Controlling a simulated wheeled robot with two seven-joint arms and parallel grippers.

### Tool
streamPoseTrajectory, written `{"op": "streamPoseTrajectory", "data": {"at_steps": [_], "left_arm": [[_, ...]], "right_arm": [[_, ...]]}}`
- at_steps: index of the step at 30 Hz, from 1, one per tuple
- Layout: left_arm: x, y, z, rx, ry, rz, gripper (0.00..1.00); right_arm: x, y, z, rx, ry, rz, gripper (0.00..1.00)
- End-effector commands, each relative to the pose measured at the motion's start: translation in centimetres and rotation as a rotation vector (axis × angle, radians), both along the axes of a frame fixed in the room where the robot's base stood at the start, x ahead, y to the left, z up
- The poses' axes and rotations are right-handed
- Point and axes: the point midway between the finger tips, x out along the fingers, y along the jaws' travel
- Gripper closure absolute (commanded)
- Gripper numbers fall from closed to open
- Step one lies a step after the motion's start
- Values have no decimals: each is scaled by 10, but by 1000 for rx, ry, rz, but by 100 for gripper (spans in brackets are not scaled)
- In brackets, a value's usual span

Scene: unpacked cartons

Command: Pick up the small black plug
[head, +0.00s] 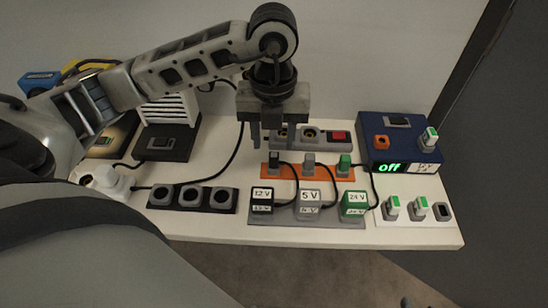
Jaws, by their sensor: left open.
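The small black plug (274,159) stands upright at the left end of the orange strip (292,172), with a black cable leading off it. A grey plug (308,161) and a green plug (345,162) stand further right on the same strip. My left gripper (268,143) is open and points down, its fingers showing just above and behind the black plug in the picture. I cannot tell how high it is or whether it touches the plug. The gripper looks empty. My right gripper is not in view.
In front of the strip stand adapters labelled 12 V (261,201), 5 V (310,202) and 24 V (354,203). A black socket row (205,196) lies left. A blue box (385,150) reading "off" stands right. A switched socket bar (325,143) is behind. Loose cables cross the table.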

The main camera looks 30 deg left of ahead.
Motion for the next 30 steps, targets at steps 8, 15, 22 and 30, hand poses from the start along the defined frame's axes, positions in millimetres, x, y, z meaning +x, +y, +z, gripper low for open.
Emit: {"op": "streamPoseTrajectory", "data": {"at_steps": [8,15,22,30], "left_arm": [[0,0,-27,1,6,1,56],[1,0,-55,-1,2,1,56],[1,0,-57,0,0,0,56],[1,0,-56,0,0,0,100]], "right_arm": [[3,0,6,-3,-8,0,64],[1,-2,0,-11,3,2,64],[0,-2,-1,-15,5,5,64],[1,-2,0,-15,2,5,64]]}}
